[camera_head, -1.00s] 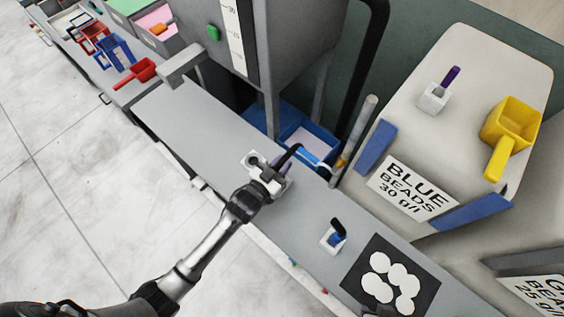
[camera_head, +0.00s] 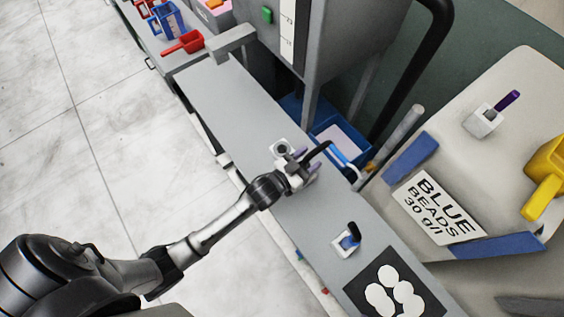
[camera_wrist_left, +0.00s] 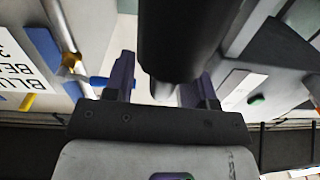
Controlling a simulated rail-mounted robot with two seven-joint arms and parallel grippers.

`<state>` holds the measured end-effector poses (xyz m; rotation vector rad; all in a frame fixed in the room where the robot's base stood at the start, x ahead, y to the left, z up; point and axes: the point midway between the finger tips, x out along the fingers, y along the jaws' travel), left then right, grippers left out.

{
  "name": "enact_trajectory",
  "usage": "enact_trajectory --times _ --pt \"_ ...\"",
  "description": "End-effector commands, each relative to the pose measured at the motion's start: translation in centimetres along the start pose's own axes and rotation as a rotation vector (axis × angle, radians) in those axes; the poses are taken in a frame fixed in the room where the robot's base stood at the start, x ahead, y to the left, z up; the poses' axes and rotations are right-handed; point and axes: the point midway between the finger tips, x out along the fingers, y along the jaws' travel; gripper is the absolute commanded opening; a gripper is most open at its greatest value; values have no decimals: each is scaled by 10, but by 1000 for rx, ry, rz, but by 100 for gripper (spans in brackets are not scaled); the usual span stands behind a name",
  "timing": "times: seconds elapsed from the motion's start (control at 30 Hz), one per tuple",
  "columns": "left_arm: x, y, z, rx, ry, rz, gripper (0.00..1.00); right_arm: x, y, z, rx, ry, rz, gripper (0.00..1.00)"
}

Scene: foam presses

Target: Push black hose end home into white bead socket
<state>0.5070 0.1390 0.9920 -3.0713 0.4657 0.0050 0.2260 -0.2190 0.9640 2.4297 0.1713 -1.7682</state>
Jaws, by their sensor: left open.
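The black hose end (camera_head: 318,150) curves over the grey bench beside my left gripper (camera_head: 303,164). A short blue piece shows just right of it. In the left wrist view a large black cylinder, probably the hose (camera_wrist_left: 182,40), stands between the purple fingers of my left gripper (camera_wrist_left: 158,85). The fingers are apart, one on each side of it, and I cannot tell whether they touch it. A white block with a round dark opening (camera_head: 282,147), probably the bead socket, sits just left of the fingers. Whether the hose end is inside the socket is hidden. My right gripper is not in view.
A white holder with a blue and black piece (camera_head: 346,241) stands on the bench, near a black mat with white discs (camera_head: 360,293). The grey press (camera_head: 345,45) and its legs stand behind. The bench (camera_head: 225,95) is clear to the upper left.

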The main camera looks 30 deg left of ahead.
Motion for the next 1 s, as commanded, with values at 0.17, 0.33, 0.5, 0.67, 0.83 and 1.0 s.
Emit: enact_trajectory --times 0.17,0.33,0.5,0.67,0.83,1.0 --pt "-31 0 1 0 -3 0 51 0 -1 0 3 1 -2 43" --pt "-66 0 1 0 -2 0 51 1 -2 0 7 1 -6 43" --pt "-96 0 1 0 -2 1 51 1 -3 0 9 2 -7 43" --pt "-116 0 0 -1 0 0 51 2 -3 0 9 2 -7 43" --pt "-127 0 0 0 1 0 51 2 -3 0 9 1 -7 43" --pt "-130 0 -1 0 2 0 51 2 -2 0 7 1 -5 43"
